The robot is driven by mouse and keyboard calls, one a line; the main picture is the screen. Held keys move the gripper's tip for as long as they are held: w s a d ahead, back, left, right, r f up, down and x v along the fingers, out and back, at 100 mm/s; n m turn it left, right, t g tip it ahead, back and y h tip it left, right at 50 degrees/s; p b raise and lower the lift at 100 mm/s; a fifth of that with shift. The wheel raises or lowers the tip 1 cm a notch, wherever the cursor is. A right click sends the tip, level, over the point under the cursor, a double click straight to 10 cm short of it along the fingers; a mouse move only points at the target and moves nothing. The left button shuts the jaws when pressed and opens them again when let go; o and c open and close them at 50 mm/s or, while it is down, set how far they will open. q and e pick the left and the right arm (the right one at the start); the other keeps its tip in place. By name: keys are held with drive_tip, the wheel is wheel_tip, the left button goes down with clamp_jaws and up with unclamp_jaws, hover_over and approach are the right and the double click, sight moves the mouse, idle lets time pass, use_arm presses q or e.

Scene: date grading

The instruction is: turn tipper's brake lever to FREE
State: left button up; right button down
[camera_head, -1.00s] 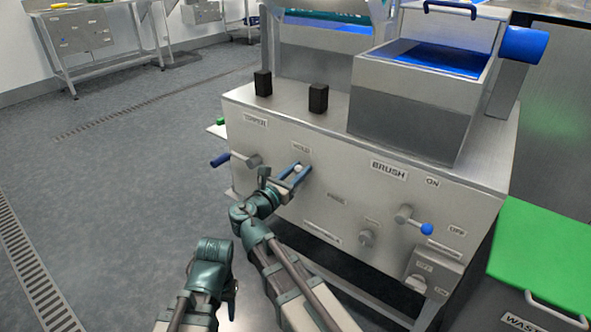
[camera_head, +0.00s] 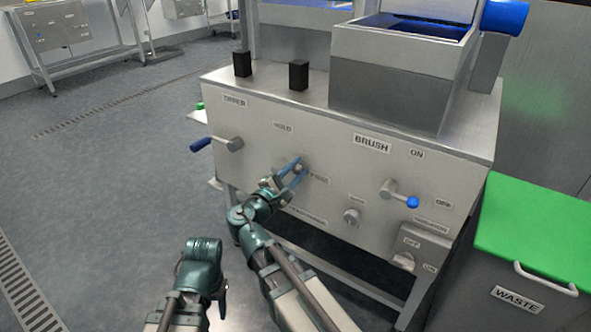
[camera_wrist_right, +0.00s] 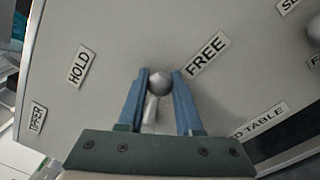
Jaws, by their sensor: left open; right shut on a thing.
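The tipper's brake lever (camera_wrist_right: 151,108) shows in the right wrist view as a short grey arm with a round metal knob (camera_wrist_right: 159,81). The knob lies beside the FREE label (camera_wrist_right: 207,53), away from the HOLD label (camera_wrist_right: 81,66). My right gripper (camera_wrist_right: 160,84) is shut on the knob, one blue finger on each side. In the head view my right gripper (camera_head: 298,172) is at the panel, below HOLD (camera_head: 283,126) and just left of FREE (camera_head: 318,180); it partly hides the lever. My left gripper (camera_head: 219,292) is held low in front of the machine, touching nothing.
A blue-handled crank (camera_head: 201,144) sticks out left of the lever, under the TIPPER label (camera_head: 235,101). The BRUSH lever (camera_head: 400,196) with a blue knob is to the right. A green-lidded waste bin (camera_head: 540,235) stands at far right. The floor at left is clear.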

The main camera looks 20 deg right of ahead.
use_arm(q)
drive_tip(key=shift+s+d+f+b, duration=0.1)
drive_tip(key=shift+s+f+b, duration=0.05)
drive_tip(key=shift+f+b, duration=1.25)
use_arm(e)
drive_tip(key=shift+s+d+f+m, duration=0.1)
drive_tip(key=shift+f+m, duration=0.6)
drive_tip(key=shift+m, duration=0.45)
drive_tip(key=shift+s+d+f+m, duration=0.1)
drive_tip(key=shift+f+m, duration=0.6)
drive_tip(key=shift+m, duration=0.45)
use_arm(q)
drive_tip(key=shift+f, duration=0.15)
use_arm(e)
drive_tip(key=shift+f, duration=0.1)
drive_tip(key=c, duration=0.6)
unclamp_jaws()
drive_tip(key=shift+s+a, duration=0.1)
